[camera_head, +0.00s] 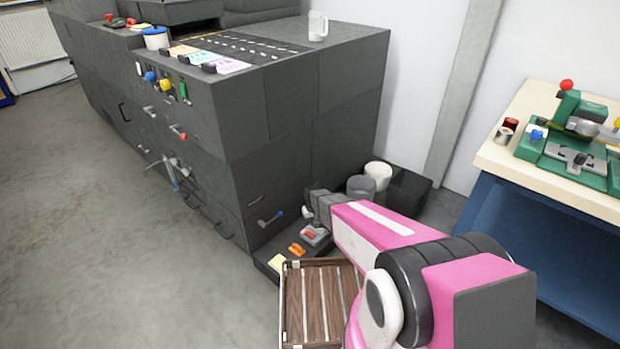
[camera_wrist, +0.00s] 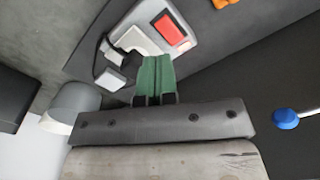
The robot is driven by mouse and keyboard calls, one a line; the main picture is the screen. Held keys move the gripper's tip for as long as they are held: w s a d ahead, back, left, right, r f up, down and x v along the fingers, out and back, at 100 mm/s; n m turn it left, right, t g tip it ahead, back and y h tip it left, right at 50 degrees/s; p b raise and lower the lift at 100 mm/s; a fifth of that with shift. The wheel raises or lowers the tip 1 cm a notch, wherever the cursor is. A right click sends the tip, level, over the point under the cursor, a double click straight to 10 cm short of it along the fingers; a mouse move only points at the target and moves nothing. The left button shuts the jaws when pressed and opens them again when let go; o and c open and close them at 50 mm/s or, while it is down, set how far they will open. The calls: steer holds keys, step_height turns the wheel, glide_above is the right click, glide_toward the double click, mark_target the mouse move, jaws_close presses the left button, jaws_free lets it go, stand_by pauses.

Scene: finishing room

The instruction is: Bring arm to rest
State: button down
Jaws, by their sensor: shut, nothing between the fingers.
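My arm is pink, white and black and reaches from the lower right of the head view toward the end of the large dark grey machine (camera_head: 290,110). My gripper (camera_head: 307,212) is at its far end, low beside the machine. In the wrist view, the green fingers of my gripper (camera_wrist: 155,62) are together with nothing between them. A grey device with a red face (camera_head: 315,235) lies near the gripper on a low dark ledge. It also shows just past the fingertips in the wrist view (camera_wrist: 165,30); whether they touch cannot be told.
An orange object (camera_head: 297,249) and a yellow pad (camera_head: 277,262) lie on the ledge. A slatted wooden crate (camera_head: 291,305) is below my arm. A blue-tipped handle (camera_head: 272,217) juts from the machine. Bins (camera_head: 378,174) stand behind, a workbench (camera_head: 545,190) at right. Floor at left is clear.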

steer(key=s+d+r+m, duration=0.1)
steer(key=s+d+r, duration=0.3)
steer(key=r, duration=0.6)
steer(key=s+d+r+m, duration=0.1)
steer(key=s+d+r, duration=0.3)
steer(key=s+r, duration=0.5)
steer(key=s+d+r, duration=0.3)
steer(key=s+r, duration=0.3)
steer(key=r, duration=0.7)
steer(key=shift+s+d+m, duration=0.35)
steer(key=shift+d+m, duration=0.05)
steer(key=shift+f, duration=0.1)
